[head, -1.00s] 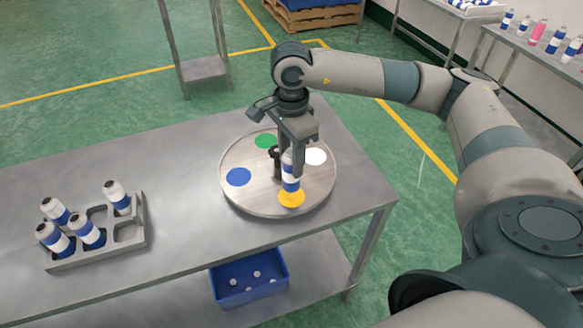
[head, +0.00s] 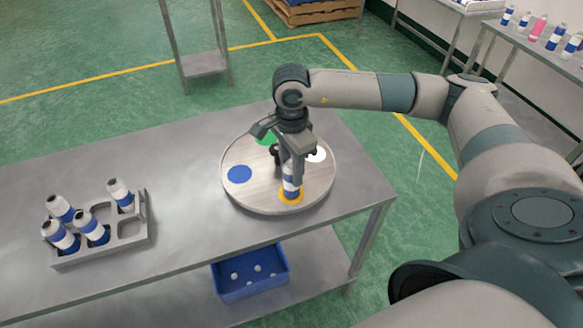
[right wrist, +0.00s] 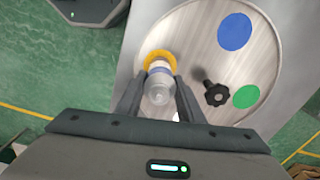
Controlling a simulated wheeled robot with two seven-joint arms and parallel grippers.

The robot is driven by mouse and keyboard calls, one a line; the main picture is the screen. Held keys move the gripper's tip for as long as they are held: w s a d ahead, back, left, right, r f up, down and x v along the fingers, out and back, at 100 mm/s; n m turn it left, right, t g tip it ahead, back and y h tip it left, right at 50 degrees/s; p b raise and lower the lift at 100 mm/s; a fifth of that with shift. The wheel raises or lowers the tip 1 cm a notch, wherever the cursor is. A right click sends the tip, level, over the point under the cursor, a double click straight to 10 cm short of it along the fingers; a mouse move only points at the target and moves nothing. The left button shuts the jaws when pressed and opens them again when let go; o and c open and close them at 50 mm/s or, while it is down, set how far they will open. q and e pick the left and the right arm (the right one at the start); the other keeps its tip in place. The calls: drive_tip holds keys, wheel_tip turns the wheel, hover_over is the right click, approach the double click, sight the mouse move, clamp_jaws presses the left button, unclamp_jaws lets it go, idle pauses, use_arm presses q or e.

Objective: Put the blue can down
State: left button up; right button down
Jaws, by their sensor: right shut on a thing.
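The blue can (head: 291,184), white with blue bands, stands upright at the yellow spot (head: 291,197) of the round turntable (head: 240,196). My right gripper (head: 291,172) is shut on it from above. In the right wrist view the can (right wrist: 158,84) sits between both fingers of my right gripper (right wrist: 158,92), with the yellow spot (right wrist: 160,56) around its far side. Whether its base touches the turntable is hard to tell. My left gripper is not in view.
The turntable has a blue spot (head: 239,174), a green spot (head: 267,138), a white spot (head: 318,155) and a black knob (right wrist: 216,94) near the middle. A grey rack (head: 146,232) with several cans stands at the left of the table. A blue bin (head: 250,273) sits on the lower shelf.

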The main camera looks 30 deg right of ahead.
drive_tip(key=c, duration=1.2)
unclamp_jaws()
drive_tip(key=shift+r, duration=0.15)
wheel_tip(320, 180, up, 11)
drive_tip(key=b, duration=0.4)
drive_tip(key=shift+f, duration=0.2)
drive_tip(key=shift+r, duration=0.65)
